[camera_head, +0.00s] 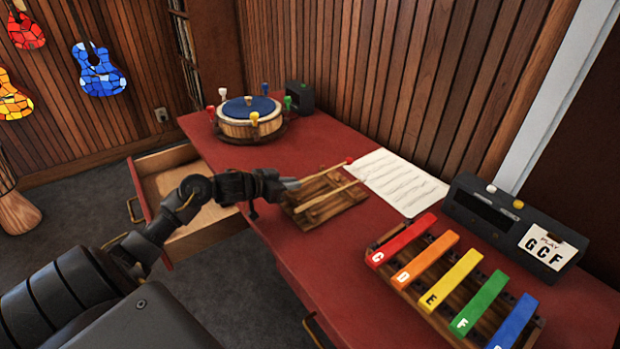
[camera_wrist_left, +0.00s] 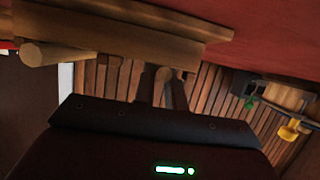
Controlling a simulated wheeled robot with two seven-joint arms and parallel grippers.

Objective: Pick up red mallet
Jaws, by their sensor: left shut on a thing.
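The red mallet (camera_head: 349,160) shows in the head view, its red head pointing right toward the paper and its pale stick running left to my left gripper (camera_head: 290,184). My left gripper is shut on the handle end of this stick, at the left side of the wooden mallet rack (camera_head: 330,208). The mallet is close over the rack; I cannot tell whether it still touches it. A second pale mallet stick (camera_head: 325,197) lies across the rack. The left wrist view shows the rack (camera_wrist_left: 110,30) close up. My right gripper is not in view.
A xylophone with coloured bars (camera_head: 448,278) stands at the front right, a dark display box (camera_head: 480,212) behind it. A paper sheet (camera_head: 400,182) lies beside the rack. A round drum (camera_head: 250,120) stands at the back left. A drawer (camera_head: 155,185) hangs open left of the red table.

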